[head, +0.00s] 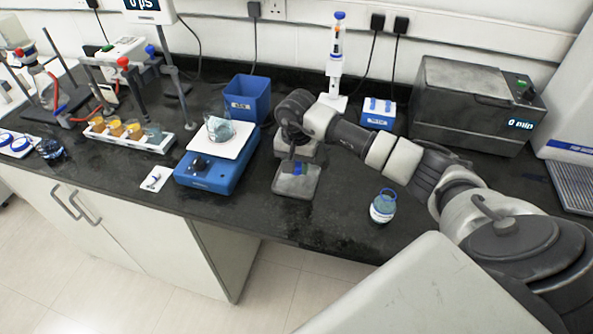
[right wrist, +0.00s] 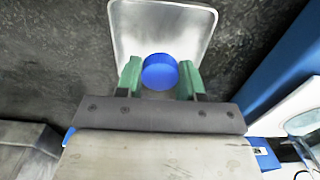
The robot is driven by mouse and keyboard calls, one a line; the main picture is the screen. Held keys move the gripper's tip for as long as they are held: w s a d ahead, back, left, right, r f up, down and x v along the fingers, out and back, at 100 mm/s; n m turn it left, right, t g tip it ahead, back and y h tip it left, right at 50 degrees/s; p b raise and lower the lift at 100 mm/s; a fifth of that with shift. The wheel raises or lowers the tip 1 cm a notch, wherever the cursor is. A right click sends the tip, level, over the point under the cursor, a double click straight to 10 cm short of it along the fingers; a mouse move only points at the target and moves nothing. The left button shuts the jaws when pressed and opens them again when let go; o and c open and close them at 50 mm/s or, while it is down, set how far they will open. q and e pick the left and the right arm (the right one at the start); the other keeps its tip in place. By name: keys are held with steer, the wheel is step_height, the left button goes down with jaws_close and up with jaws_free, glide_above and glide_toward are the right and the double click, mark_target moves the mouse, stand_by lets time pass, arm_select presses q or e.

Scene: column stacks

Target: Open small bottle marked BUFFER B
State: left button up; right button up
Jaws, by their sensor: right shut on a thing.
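A small bottle (head: 383,207) with a pale label and blue-green contents stands upright near the bench's front edge, right of my right gripper. Its top looks like a bare neck with a blue ring; the label is too small to read. My right gripper (head: 296,167) is shut on a round blue cap, which shows between the green fingertips in the right wrist view (right wrist: 160,72). The cap is over a grey metal tray (head: 297,187); I cannot tell if it touches the tray. My left gripper is not in view.
A blue balance (head: 207,178) with a beaker (head: 219,127) stands left of the tray. A blue bin (head: 247,98), a pipette stand (head: 336,65) and a grey heater box (head: 460,105) stand behind. A rack of small vessels (head: 128,137) is farther left.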

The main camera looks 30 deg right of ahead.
mark_target(297, 181)
step_height(297, 181, down, 4)
steer(key=shift+r+p, duration=0.25)
steer(key=shift+p, duration=0.45)
steer(key=shift+f, duration=0.2)
steer(key=shift+f, duration=0.1)
steer(key=shift+f+b, duration=0.15)
steer(key=shift+b, duration=0.15)
steer(key=o, duration=1)
